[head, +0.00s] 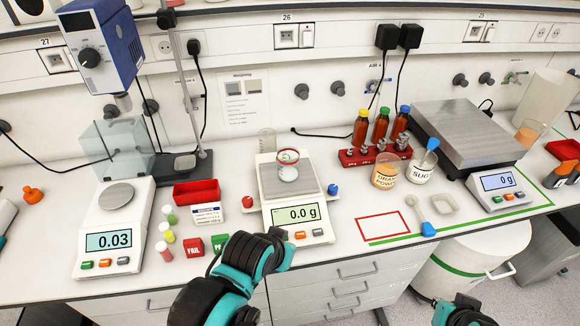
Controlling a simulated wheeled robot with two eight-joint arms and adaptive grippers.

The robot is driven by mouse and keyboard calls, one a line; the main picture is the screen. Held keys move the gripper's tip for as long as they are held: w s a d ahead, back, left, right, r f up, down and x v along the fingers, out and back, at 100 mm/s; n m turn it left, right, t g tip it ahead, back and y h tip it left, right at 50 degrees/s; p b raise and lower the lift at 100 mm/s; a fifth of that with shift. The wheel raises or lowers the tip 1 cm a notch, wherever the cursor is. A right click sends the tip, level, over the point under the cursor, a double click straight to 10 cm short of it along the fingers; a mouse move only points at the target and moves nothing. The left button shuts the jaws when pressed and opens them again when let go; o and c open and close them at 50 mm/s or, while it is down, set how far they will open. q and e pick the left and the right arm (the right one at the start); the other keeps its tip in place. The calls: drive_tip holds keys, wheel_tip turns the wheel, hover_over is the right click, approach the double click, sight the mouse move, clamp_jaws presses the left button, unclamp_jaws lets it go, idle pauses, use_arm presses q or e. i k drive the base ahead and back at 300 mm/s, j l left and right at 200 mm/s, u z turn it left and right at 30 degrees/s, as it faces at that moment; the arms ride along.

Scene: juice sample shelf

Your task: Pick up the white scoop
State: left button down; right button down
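A pale scoop (418,211) with a blue handle end lies on the bench right of the red-outlined rectangle, its blue end towards the front edge. A blue-handled scoop (431,150) also stands in the sugar cup (420,168). My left gripper (280,243) is over the bench front, just below the middle scale and well left of the lying scoop. Its fingers are small and dark, and their opening cannot be made out. My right gripper (462,308) is low at the bottom edge, in front of the bench and below the scoop; its fingers are not clearly shown.
A white dish (443,205) lies close right of the scoop. The red-outlined rectangle (382,227) is empty. A scale (303,222) holding a glass jar (287,165), an orange powder cup (386,171), a bottle rack (375,154) and a large scale (497,183) stand around.

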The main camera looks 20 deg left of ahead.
sight(429, 231)
drive_tip(key=i+l+u, duration=0.15)
drive_tip(key=u, duration=0.2)
drive_tip(key=i+l+u, duration=0.1)
drive_tip(key=l+u, duration=0.55)
